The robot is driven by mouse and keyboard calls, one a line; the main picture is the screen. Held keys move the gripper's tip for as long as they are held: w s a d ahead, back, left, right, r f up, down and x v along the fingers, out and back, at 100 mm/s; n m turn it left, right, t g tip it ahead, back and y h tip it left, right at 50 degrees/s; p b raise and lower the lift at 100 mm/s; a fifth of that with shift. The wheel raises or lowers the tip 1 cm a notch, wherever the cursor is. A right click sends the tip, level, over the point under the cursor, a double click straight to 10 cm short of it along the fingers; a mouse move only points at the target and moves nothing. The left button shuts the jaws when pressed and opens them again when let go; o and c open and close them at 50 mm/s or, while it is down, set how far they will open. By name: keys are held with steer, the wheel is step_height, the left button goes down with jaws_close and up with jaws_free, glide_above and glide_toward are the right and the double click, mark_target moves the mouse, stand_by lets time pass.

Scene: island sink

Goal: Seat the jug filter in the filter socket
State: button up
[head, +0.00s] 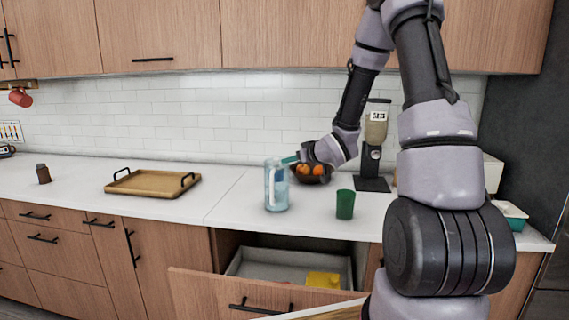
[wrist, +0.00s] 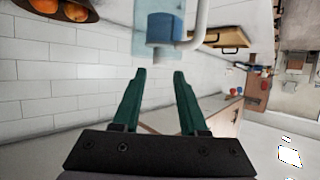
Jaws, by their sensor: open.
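A clear pale-blue jug (head: 276,192) stands on the counter in the head view. It also shows at the top of the wrist view (wrist: 143,42), with a pale curved handle. A blue cylinder (wrist: 163,30), apparently the jug filter, shows within the jug's outline. I cannot tell how deep it sits, and the socket is not clearly visible. My gripper (wrist: 158,73) has its green fingers apart with nothing between them. In the head view my gripper (head: 288,160) is at the jug's upper right; I cannot tell whether it touches.
A green cup (head: 345,204) stands right of the jug. Behind are a bowl of oranges (head: 312,178) and a coffee grinder (head: 375,140). A wooden tray (head: 152,184) lies to the left. An open drawer (head: 262,292) juts out below. The counter between tray and jug is clear.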

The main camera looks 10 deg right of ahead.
steer(key=s+d+r+m+g+h, duration=0.2)
steer(key=s+d+r+m+h, duration=0.3)
steer(key=s+r, duration=0.75)
steer(key=s+a+r+m+g+y, duration=0.1)
steer(key=s+r, duration=0.2)
steer(key=s, duration=0.7)
steer(key=s+a+r+m+g+y, duration=0.1)
steer(key=s+a+r+m+g, duration=0.1)
steer(key=s, duration=0.8)
steer(key=shift+s+a+r+g, duration=0.3)
steer(key=shift+s+r, duration=0.1)
steer(key=shift+r, duration=0.35)
steer(key=shift+d, duration=0.1)
